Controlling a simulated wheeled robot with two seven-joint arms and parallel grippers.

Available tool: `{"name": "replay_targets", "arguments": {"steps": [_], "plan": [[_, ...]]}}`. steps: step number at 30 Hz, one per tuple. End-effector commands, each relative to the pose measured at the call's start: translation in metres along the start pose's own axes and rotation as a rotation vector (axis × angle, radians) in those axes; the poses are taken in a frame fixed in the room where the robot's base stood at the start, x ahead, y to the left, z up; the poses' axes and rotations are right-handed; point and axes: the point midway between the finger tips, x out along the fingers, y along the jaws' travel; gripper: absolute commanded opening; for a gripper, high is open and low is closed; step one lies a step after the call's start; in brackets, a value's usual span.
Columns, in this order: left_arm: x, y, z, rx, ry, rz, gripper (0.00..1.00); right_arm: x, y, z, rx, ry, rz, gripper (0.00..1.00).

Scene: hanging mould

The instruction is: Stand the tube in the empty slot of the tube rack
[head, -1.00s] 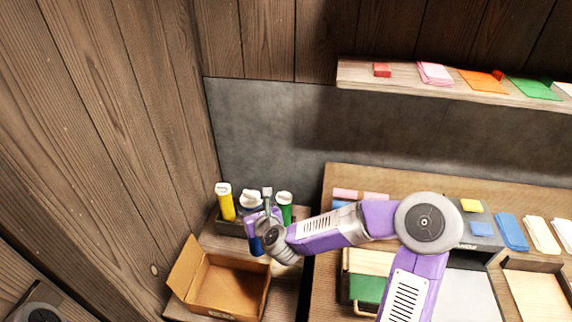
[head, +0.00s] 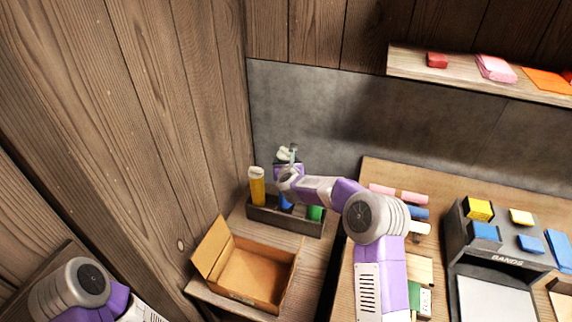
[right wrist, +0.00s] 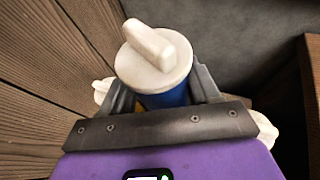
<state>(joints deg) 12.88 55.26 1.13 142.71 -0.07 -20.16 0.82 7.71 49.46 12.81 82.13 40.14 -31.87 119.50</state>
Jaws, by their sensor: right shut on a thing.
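The tube is blue with a white cap (right wrist: 155,60), and its blue body (right wrist: 168,98) sits between my right gripper's fingers in the right wrist view. In the head view my right gripper (head: 287,174) is shut on it above the middle of the dark tube rack (head: 285,222). A strip of blue shows below the gripper, and the tube's foot is hidden, so I cannot tell whether it is in the slot. A yellow tube (head: 257,188) stands at the rack's left end and a green tube (head: 316,213) towards its right. My left gripper is out of view.
An open cardboard box (head: 250,275) stands in front of the rack. A wooden wall (head: 150,130) is close on the left and a grey panel (head: 320,115) is behind. A bench with a bands holder (head: 505,258) is at the right.

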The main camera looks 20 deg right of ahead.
Motion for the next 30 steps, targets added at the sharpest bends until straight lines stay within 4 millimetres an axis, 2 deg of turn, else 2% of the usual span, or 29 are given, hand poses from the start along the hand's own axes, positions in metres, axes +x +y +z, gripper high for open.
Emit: {"name": "replay_targets", "arguments": {"steps": [18,24,30], "plan": [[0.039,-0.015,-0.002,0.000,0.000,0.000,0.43,0.028,0.000,-0.068,-0.001,0.000,-0.001,0.07],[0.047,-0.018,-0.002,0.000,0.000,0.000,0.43,0.035,0.000,-0.084,-0.001,-0.001,-0.001,0.07],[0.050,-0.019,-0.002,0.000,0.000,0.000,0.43,0.038,0.000,-0.092,0.001,-0.002,-0.001,0.07]]}}
